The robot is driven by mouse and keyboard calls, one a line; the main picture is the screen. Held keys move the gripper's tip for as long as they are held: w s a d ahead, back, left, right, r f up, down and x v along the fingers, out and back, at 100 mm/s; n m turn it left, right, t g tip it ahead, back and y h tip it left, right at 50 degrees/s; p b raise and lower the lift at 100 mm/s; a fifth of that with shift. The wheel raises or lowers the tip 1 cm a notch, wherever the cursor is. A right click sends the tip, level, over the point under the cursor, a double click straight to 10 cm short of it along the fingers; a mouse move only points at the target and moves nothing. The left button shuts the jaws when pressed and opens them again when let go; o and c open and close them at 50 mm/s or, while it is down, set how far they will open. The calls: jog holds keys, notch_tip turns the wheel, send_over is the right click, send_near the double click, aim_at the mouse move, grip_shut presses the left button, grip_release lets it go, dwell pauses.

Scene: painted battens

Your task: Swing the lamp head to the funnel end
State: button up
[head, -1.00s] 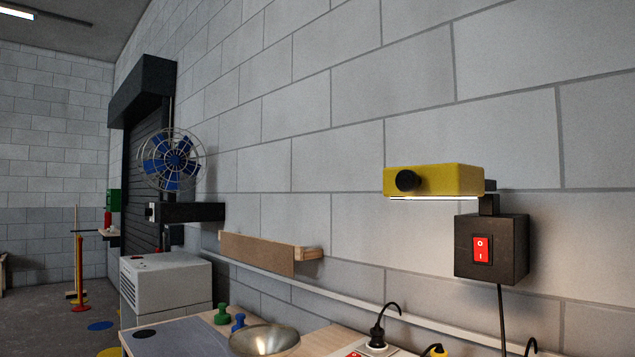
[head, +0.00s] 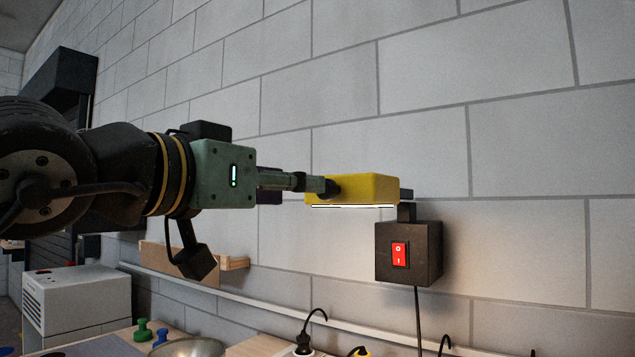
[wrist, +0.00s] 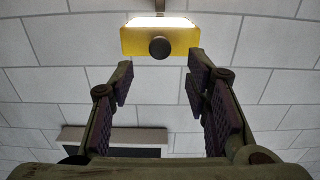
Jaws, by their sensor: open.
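The yellow lamp head (head: 365,188) is a box on a black wall bracket, with its underside strip lit. It reaches left from the bracket. Its black round knob (wrist: 159,47) faces me in the wrist view. My gripper (head: 322,186) comes from the left, fingertips at the knob and partly covering it in the head view. In the wrist view my gripper (wrist: 160,83) is open, with the knob centred between and just beyond the fingertips, apparently untouched. A shiny metal dish (head: 190,348), perhaps the funnel, is cut off at the bottom edge.
Below the lamp is a black switch box (head: 425,252) with a red rocker (head: 399,255) and a hanging cable. A wooden batten (head: 233,264) is on the wall behind my arm. Green (head: 142,331) and blue (head: 160,337) pegs stand on the bench. Wall right of the lamp is clear.

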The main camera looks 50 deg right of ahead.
aim_at(377, 192)
jog(key=d+p, duration=0.1)
jog(key=d, duration=0.6)
jog(key=shift+w, duration=0.35)
jog(key=shift+c, duration=0.4)
grip_shut()
